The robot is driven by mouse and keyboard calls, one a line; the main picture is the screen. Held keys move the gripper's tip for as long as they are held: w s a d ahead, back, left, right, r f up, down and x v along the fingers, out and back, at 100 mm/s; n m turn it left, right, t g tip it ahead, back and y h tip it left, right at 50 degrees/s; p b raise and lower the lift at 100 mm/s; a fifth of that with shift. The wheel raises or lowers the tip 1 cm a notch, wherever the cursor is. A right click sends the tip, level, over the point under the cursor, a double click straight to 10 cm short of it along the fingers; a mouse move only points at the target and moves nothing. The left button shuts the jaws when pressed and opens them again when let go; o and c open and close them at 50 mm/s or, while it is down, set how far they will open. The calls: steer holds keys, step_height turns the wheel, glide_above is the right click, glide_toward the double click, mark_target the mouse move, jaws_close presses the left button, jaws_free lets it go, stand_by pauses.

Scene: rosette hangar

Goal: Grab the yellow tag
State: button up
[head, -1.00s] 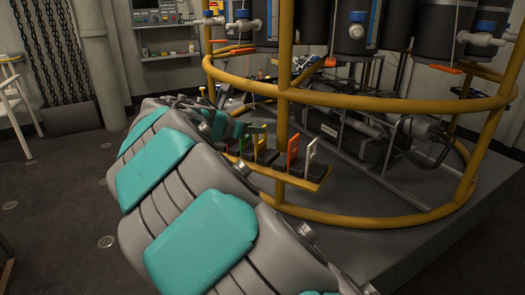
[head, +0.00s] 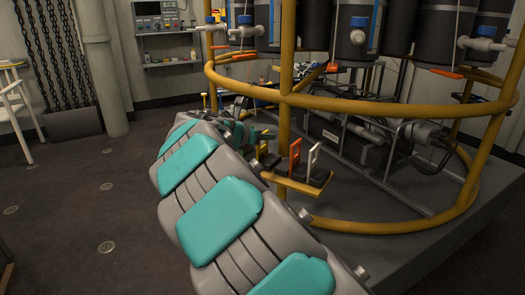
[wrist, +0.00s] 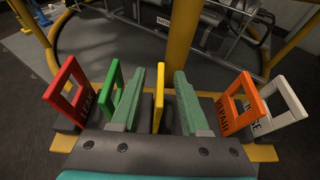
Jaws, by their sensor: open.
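The yellow tag (wrist: 159,98) stands upright and edge-on in the wrist view. It is in a row of tags on a yellow rack (wrist: 262,153). My gripper (wrist: 159,75) has its two green fingers spread on either side of the yellow tag, with a gap on each side. A green tag (wrist: 114,85) stands just left of the left finger.
A red tag (wrist: 67,93) stands at the far left of the row. An orange tag (wrist: 240,102) and a white tag (wrist: 283,103) stand to the right. A yellow post (wrist: 181,40) rises just behind the row. A yellow ring frame (head: 400,105) surrounds the rack area.

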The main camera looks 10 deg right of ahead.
steer(key=shift+c, duration=0.3)
jaws_close()
stand_by(0.4)
